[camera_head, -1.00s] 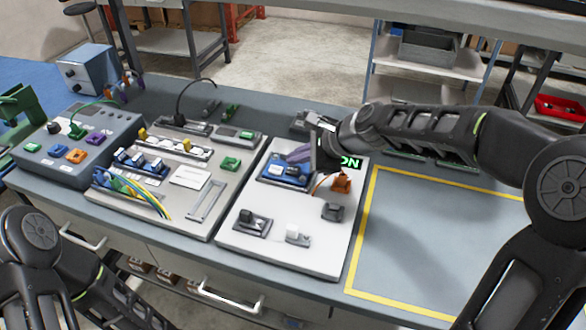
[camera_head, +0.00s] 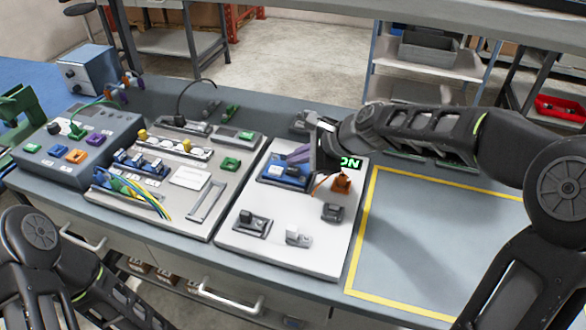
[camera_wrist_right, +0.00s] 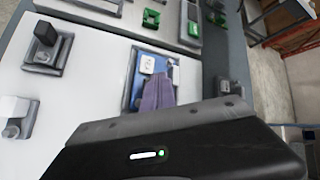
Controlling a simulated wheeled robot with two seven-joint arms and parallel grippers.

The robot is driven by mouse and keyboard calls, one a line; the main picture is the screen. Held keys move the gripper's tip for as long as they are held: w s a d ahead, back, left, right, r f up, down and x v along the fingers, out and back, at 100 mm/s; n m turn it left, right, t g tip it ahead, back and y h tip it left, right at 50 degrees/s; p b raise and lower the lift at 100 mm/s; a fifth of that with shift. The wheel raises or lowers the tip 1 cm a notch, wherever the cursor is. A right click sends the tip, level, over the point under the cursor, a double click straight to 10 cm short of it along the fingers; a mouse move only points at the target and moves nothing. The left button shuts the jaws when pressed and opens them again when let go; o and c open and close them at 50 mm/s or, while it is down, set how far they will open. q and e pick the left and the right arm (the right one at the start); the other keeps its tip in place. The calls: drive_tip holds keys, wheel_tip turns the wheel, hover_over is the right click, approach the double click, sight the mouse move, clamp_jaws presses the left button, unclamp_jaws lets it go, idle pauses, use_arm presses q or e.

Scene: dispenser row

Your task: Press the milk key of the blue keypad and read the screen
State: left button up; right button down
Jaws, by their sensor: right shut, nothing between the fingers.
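The blue keypad (camera_head: 270,173) lies on the upper left of the white panel. It also shows in the right wrist view (camera_wrist_right: 132,98), with a pale key (camera_wrist_right: 147,64) visible on it. My right gripper (camera_head: 289,160) has purple fingers, shut and empty, that reach down over the keypad; its fingers also show in the wrist view (camera_wrist_right: 153,90). They cover part of the keys, and I cannot tell whether they touch one. A dark screen with green letters (camera_head: 350,162), looking like "NC", shows beside my gripper, which hides its left part. My left gripper is out of view.
An orange part (camera_head: 341,182), a dark block (camera_head: 332,212) and two small switch units stand on the white panel (camera_head: 285,258). A grey panel with cables lies to the left. The yellow-outlined area (camera_head: 430,235) at right is clear.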

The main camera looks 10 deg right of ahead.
sight(297, 171)
idle(0.6)
drive_tip(key=shift+f+b, duration=0.3)
drive_tip(key=shift+f, duration=0.15)
drive_tip(key=shift+f+b, duration=0.35)
drive_tip(key=shift+f, duration=0.1)
idle(0.6)
drive_tip(key=shift+r, duration=0.1)
drive_tip(key=shift+r+p, duration=0.8)
drive_tip(key=shift+p, duration=0.1)
wheel_tip(297, 171, up, 5)
drive_tip(key=p, duration=0.4)
drive_tip(key=shift+p, duration=0.4)
idle(0.5)
